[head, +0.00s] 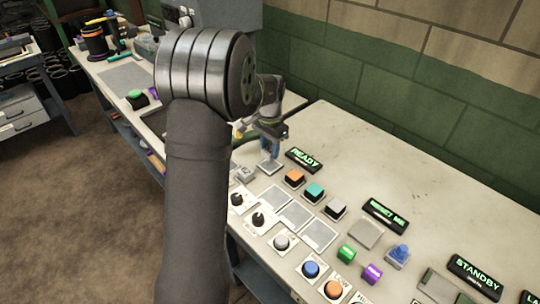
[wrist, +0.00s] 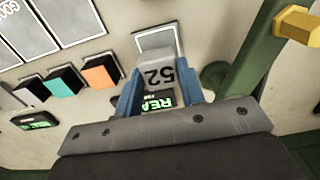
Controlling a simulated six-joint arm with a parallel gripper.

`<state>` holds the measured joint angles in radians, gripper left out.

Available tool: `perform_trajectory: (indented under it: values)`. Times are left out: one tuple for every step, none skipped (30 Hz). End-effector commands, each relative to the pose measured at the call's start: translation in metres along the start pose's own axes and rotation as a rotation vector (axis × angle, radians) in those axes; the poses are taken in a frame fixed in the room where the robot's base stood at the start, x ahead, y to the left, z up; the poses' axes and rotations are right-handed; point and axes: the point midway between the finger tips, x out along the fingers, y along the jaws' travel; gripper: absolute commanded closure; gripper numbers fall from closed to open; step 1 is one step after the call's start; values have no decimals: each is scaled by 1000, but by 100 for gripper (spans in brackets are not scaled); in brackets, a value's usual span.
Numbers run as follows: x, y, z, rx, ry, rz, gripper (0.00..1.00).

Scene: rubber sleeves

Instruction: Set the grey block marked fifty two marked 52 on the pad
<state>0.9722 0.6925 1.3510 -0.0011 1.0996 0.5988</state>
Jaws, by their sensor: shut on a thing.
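The grey block marked 52 (wrist: 159,72) is between the blue fingers of my gripper (wrist: 158,90), which is shut on it. Its number reads upside down in the wrist view. A grey pad with a white border (wrist: 157,33) lies just beyond the block, partly hidden by it. In the head view my gripper (head: 269,147) is over or just behind this pad (head: 269,167), and I cannot make out the block there. I cannot tell whether the block touches the pad or bench.
The READY display (head: 304,159) is close to the gripper. Orange (head: 294,177), teal (head: 314,191) and grey-topped (head: 336,207) blocks stand in a row beyond. Empty bordered panels (head: 295,213) lie nearer. A green bar with a yellow hexagonal end (wrist: 296,24) is right in the wrist view.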

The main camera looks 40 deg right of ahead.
Motion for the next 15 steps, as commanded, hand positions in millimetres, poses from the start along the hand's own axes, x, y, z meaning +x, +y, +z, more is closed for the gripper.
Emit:
perform_trajectory:
  values:
    - [6, 0, 0, 0, -2, 1, 88]
    - [10, 0, 0, 0, -3, 2, 88]
    - [17, 1, 1, 0, -3, 2, 88]
    - [22, 1, 1, 0, -3, 2, 88]
    - [27, 1, 1, 0, -4, 3, 88]
    - [32, 1, 1, 0, -4, 2, 88]
    - [34, 1, 0, 0, -2, 1, 88]
    - [35, 1, 0, 0, -1, 1, 88]
    - [36, 0, 0, 0, 0, 0, 88]
    - [36, 0, 0, 0, 0, 0, 88]
    - [35, 0, 0, 0, 0, 0, 88]
    - [35, 0, 0, 0, 0, 0, 88]
    - [35, 1, 0, 0, 0, 0, 88]
    - [35, 1, 0, 0, 0, 0, 88]
    - [36, 1, 0, 0, 0, 0, 88]
